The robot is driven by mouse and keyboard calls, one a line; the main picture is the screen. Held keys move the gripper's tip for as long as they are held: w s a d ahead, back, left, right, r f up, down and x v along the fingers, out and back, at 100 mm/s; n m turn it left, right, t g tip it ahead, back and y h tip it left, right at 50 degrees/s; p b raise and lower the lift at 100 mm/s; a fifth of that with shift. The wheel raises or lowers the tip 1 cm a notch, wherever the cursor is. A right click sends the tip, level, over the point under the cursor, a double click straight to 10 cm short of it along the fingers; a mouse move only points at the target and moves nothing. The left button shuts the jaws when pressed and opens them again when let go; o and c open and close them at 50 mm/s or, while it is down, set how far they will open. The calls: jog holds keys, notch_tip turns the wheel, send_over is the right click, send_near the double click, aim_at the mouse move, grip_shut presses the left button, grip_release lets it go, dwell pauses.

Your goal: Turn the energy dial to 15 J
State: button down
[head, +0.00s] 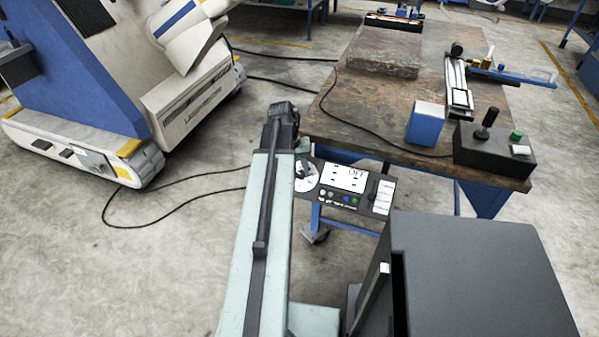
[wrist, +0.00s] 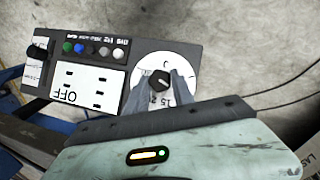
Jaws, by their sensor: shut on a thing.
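The energy dial is a white disc (wrist: 158,57) with a black knob (wrist: 160,79) at its middle, on a dark control panel (wrist: 187,48). My gripper (wrist: 160,84) is shut on the knob, one finger on each side. The figures 15 and 2 show on the disc between the fingers; other markings are hidden or too small to read. In the head view the dial disc (head: 304,184) shows beside my arm, partly covered. A white display (head: 352,178) on the panel reads OFF; it appears upside down in the wrist view (wrist: 70,84).
Several small coloured buttons (wrist: 92,49) and a second black knob (wrist: 37,52) are on the panel. A worn workbench (head: 400,120) holds a stone slab (head: 372,50), a blue box (head: 426,122) and a black control box (head: 494,150). Cables lie on the floor at left.

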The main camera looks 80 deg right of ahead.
jog(key=m+t, duration=0.2)
jog(key=m, duration=0.1)
jog(key=shift+s, duration=0.2)
jog(key=shift+s+m+t+h, duration=0.15)
jog(key=shift+m+t+h, duration=0.25)
jog(key=shift+m+t, duration=1.25)
jog(key=shift+m+g, duration=0.25)
jog(key=shift+m, duration=0.3)
jog(key=c, duration=1.1)
grip_release()
jog(key=shift+r, duration=0.1)
